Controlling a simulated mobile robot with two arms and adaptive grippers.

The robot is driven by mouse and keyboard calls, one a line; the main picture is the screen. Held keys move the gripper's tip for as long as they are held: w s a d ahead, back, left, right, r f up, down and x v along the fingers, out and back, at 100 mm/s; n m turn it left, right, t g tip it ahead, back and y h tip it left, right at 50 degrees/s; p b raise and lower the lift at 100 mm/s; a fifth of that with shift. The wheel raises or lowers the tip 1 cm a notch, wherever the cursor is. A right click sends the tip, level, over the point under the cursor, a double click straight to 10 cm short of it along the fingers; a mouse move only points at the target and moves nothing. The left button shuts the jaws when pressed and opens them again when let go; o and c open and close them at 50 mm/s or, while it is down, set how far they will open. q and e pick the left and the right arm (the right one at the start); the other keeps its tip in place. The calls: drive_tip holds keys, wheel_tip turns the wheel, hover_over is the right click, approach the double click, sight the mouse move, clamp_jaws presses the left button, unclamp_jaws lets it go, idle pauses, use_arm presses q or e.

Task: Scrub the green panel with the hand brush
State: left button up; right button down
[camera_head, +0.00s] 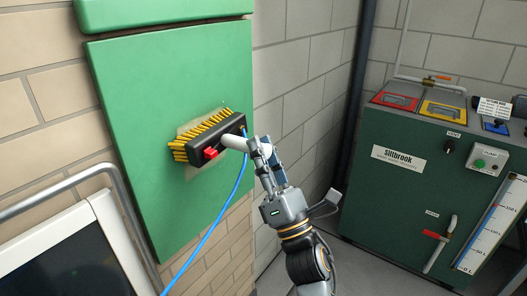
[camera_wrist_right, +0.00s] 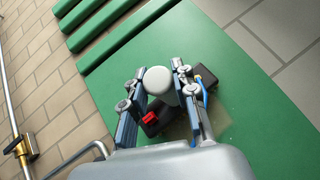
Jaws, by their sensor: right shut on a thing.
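The green panel (camera_head: 120,100) is upright on the brick wall, and it fills much of the right wrist view (camera_wrist_right: 245,85). A paler smudged patch (camera_head: 188,127) shows on it behind the brush. The hand brush (camera_head: 228,126) has a black body, yellow bristles, a red button, a light grey handle and a blue hose. Its bristles face the panel and appear at or very near its surface. My right gripper (camera_head: 262,150) is shut on the brush handle, which shows between the fingers in the wrist view (camera_wrist_right: 160,82). My left gripper is not in view.
A grey metal rail (camera_head: 110,172) and a white-framed dark screen (camera_head: 70,250) stand at lower left. A dark green Sillbrook cabinet (camera_head: 400,185) with controls and a gauge stands at right. The blue hose (camera_head: 215,225) hangs down from the brush. Floor shows between wall and cabinet.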

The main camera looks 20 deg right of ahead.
sight(263, 145)
drive_tip(key=shift+s+r, duration=0.1)
drive_tip(key=shift+r, duration=0.1)
drive_tip(key=shift+r+p, duration=1.25)
drive_tip(key=shift+r, duration=0.2)
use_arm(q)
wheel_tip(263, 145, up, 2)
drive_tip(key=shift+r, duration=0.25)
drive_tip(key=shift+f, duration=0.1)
use_arm(e)
drive_tip(key=shift+f, duration=0.15)
